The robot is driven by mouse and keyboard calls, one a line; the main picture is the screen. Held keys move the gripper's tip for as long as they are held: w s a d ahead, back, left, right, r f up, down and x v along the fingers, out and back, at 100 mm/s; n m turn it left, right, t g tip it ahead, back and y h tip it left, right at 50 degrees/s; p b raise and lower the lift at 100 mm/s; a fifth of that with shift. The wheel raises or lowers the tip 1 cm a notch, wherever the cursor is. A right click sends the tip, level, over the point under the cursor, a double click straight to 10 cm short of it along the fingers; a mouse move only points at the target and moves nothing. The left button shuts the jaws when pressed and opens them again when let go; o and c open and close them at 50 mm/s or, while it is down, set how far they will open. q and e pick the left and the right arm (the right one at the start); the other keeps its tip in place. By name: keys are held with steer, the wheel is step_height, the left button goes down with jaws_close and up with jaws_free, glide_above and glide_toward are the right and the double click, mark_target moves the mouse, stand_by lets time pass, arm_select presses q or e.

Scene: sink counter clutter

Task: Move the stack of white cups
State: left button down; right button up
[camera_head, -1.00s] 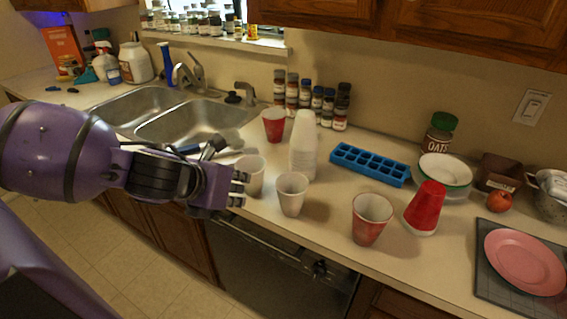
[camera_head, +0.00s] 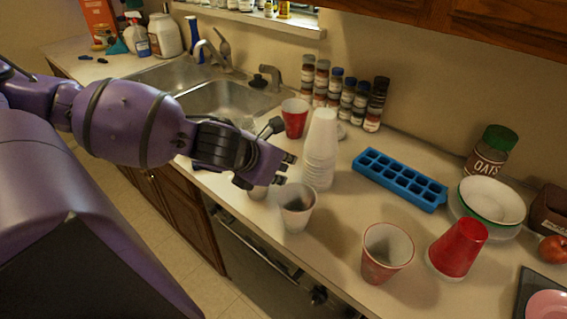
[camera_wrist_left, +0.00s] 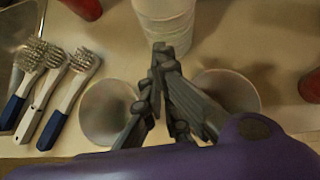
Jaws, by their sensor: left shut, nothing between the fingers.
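The stack of white cups (camera_head: 320,150) stands upright on the counter, mouths down, near the sink's right side. It also shows at the top of the left wrist view (camera_wrist_left: 166,22). My left gripper (camera_head: 288,170) is shut and empty, just left of the stack and above two single white cups. One white cup (camera_head: 297,208) stands mouth up in front of the stack. Another white cup (camera_head: 257,192) is mostly hidden under the gripper. In the left wrist view my left gripper's fingertips (camera_wrist_left: 162,50) point toward the stack's base. My right gripper is not in view.
A red cup (camera_head: 294,117) stands behind the stack, left of the spice jars (camera_head: 347,97). A blue ice tray (camera_head: 400,178) lies to the right. Two more red cups (camera_head: 386,254) (camera_head: 457,247) stand front right. Several brushes (camera_wrist_left: 60,80) lie by the sink.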

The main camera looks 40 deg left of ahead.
arm_select(q)
steer(key=x, duration=0.5)
steer(key=shift+w, duration=0.2)
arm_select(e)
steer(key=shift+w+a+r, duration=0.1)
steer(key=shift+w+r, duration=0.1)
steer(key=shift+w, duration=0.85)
arm_select(q)
steer(key=shift+w, duration=0.1)
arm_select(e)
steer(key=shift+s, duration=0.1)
